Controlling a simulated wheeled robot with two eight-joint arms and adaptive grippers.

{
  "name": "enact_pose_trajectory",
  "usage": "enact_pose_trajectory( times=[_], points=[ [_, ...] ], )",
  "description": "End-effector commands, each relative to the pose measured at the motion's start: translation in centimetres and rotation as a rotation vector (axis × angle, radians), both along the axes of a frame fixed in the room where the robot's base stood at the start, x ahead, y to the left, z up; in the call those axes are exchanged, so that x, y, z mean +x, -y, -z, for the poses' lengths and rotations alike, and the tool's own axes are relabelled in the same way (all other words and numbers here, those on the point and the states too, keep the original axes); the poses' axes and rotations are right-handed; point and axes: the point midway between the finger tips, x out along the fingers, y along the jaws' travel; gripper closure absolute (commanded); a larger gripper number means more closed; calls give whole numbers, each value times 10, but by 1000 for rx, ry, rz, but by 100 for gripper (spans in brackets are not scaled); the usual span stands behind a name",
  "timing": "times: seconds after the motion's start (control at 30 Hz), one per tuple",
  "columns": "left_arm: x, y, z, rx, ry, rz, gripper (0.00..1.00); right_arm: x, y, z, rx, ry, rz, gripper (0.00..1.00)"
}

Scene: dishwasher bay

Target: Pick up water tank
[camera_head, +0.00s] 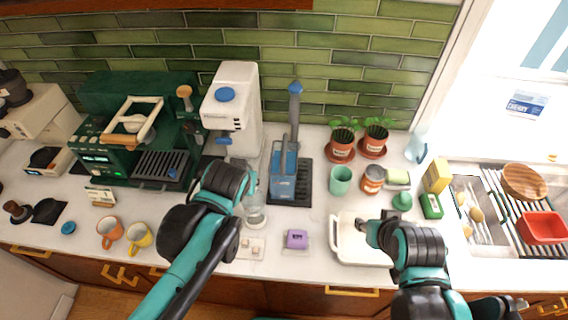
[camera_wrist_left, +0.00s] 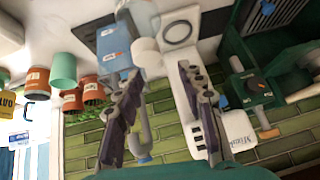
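A translucent blue tank (camera_head: 284,172) stands upright on a black base in front of a grey column with a blue top, right of the white machine. It is most likely the water tank; it also shows upside down in the left wrist view (camera_wrist_left: 112,45). My left gripper is in front of the white machine, left of the tank; its fingers are hidden in the head view. In the left wrist view the left gripper (camera_wrist_left: 155,75) has its fingers apart with nothing held. My right gripper (camera_head: 366,226) is over the white tray, its fingers too small to judge.
The white machine (camera_head: 236,105) and green coffee machine (camera_head: 110,140) stand at the left. A clear glass (camera_head: 255,212) is near my left forearm. A green cup (camera_head: 340,180), potted plants (camera_head: 340,150) and the white tray (camera_head: 345,255) are right of the tank. A purple block (camera_head: 297,239) lies in front.

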Motion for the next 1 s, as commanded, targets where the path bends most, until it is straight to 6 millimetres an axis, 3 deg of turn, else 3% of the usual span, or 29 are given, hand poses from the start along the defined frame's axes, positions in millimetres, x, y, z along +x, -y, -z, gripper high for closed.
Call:
enact_pose_trajectory(
  times=[0.2,0.3,0.43,0.77,1.0],
  points=[
    [67,52,-8,60,61,17,61,0,0,-5,0,0,0,60],
    [92,77,-8,79,94,21,61,0,0,-8,0,0,0,60],
    [109,97,-6,93,123,22,61,0,0,-10,0,0,0,60],
    [133,99,17,95,133,19,61,0,0,-2,0,0,0,60],
    [154,92,45,94,131,18,61,0,0,8,0,0,0,60]
  ],
)
